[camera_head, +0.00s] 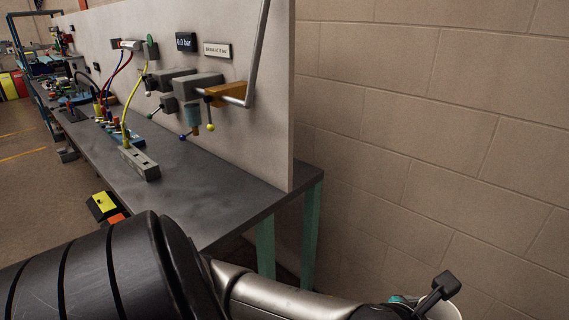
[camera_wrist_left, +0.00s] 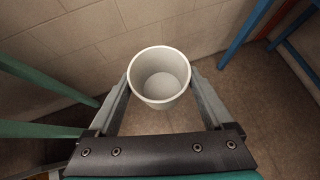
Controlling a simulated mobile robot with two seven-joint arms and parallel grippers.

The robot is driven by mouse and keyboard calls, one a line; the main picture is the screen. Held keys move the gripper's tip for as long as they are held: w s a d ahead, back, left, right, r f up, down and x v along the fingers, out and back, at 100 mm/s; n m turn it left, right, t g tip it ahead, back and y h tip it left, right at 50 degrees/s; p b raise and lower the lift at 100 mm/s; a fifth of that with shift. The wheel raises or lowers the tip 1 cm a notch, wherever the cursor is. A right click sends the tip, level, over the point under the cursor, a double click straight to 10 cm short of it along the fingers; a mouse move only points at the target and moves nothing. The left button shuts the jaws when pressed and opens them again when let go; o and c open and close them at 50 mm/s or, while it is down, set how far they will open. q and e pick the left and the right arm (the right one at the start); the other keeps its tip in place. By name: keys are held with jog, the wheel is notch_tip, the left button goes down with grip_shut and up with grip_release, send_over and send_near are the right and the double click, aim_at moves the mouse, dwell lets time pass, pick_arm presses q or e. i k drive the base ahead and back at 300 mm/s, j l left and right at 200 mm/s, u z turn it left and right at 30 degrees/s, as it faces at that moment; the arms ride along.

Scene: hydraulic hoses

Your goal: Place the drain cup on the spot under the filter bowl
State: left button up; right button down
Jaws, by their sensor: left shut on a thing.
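The drain cup (camera_wrist_left: 160,88) is a plain white, empty, open-topped cup. My left gripper (camera_wrist_left: 161,76) is shut on it, with one finger on each side, in the left wrist view. The cup is off the bench with floor below it. In the head view, part of the white cup (camera_head: 447,311) shows at the bottom right edge beside the dark end of my left arm. The filter bowl (camera_head: 192,116) hangs below the grey blocks on the panel, above the bench. No marked spot can be made out under it. My right gripper is not in view.
The grey bench (camera_head: 215,190) ends at a right edge, with green legs (camera_head: 311,225) below. The bench front right is clear. A brick wall (camera_head: 430,130) is at right.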

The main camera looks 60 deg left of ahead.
aim_at(202, 172)
jog(key=i+j+u, duration=0.1)
jog(key=u, duration=0.4)
jog(key=i+j+u, duration=0.1)
jog(key=j+u, duration=0.15)
jog(key=u, duration=0.2)
jog(key=i+j+u, duration=0.15)
jog(key=u, duration=0.35)
